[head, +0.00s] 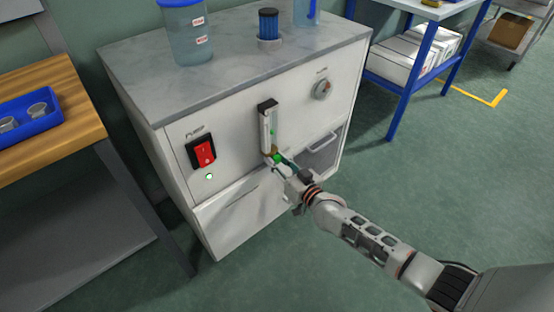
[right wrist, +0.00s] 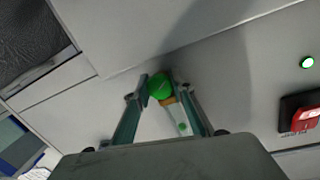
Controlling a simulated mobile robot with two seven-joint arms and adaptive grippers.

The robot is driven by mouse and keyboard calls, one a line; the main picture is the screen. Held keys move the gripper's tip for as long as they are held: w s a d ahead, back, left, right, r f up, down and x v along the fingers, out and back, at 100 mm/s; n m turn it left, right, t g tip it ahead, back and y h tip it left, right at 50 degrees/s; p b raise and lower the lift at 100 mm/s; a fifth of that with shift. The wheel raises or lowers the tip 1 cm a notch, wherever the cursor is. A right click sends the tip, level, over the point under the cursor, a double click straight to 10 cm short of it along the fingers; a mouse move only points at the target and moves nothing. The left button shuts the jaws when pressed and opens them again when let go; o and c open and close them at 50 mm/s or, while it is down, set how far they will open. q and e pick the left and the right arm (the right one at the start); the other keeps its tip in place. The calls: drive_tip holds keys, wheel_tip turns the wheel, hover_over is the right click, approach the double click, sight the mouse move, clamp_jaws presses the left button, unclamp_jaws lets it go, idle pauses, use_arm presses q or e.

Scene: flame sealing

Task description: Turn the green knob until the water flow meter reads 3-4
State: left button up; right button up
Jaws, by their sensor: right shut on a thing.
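The green knob (head: 277,158) sits at the lower end of the water flow meter (head: 268,128) on the front of the white cabinet. My right gripper (head: 283,163) reaches it from the lower right and is shut on it. In the right wrist view the green knob (right wrist: 160,86) lies between the two fingertips, and part of the flow meter (right wrist: 180,118) shows behind it between the fingers. The meter's reading is too small to tell. My left gripper is not in view.
A red switch (head: 203,152) with a lit green lamp (head: 209,177) is left of the meter, and a dial (head: 321,89) is at its upper right. Containers (head: 188,35) stand on the cabinet top.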

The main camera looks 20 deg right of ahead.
drive_tip(key=shift+d+m, duration=0.1)
drive_tip(key=shift+m, duration=0.9)
drive_tip(key=o, duration=1.1)
drive_tip(key=shift+s, duration=0.1)
drive_tip(key=v, duration=0.7)
drive_tip(key=shift+s+d, duration=0.2)
drive_tip(key=shift+s, duration=0.2)
